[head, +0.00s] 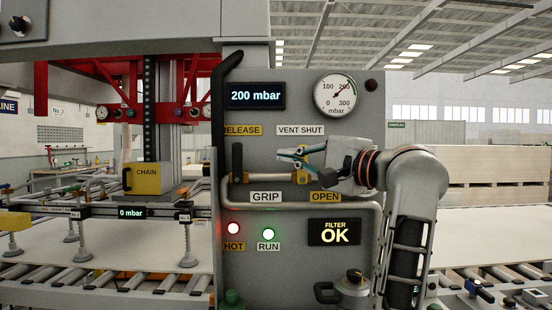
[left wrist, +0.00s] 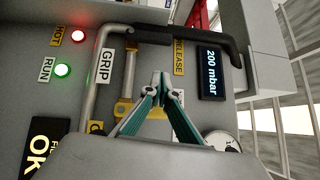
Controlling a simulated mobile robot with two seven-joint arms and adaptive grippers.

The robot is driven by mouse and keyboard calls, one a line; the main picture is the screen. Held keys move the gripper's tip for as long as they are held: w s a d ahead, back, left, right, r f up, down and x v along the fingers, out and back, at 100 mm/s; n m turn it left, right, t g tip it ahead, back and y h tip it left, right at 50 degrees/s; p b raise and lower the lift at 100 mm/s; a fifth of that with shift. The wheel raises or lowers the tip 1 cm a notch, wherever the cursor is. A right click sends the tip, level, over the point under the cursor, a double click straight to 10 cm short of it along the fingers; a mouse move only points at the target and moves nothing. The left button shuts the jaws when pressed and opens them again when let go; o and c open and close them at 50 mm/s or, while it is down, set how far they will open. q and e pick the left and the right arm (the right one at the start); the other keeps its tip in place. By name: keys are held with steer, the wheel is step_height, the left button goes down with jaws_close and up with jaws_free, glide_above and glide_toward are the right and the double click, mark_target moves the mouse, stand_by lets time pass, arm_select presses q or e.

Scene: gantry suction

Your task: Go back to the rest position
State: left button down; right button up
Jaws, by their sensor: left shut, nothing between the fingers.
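My left gripper (head: 281,156) has teal fingers and is shut with nothing between them. It is in front of the grey control panel (head: 300,82), just above the brass-coloured rod (head: 270,178) of the grip valve. In the left wrist view the gripper's tips (left wrist: 160,78) meet in front of the panel, beside the rod (left wrist: 124,98). I cannot tell whether the fingers touch the panel or the rod. A black upright lever (head: 237,160) stands at the rod's left end. My right gripper is not in view.
A pale handrail (head: 300,205) runs below the valve, and a black bar handle (head: 222,95) edges the panel. The display (head: 255,95) reads 200 mbar. A red HOT lamp (head: 233,228) and green RUN lamp (head: 268,234) are lit. Roller conveyors with boards lie on both sides.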

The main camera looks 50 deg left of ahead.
arm_select(q)
steer(key=d, duration=0.5)
steer(key=shift+w, duration=0.1)
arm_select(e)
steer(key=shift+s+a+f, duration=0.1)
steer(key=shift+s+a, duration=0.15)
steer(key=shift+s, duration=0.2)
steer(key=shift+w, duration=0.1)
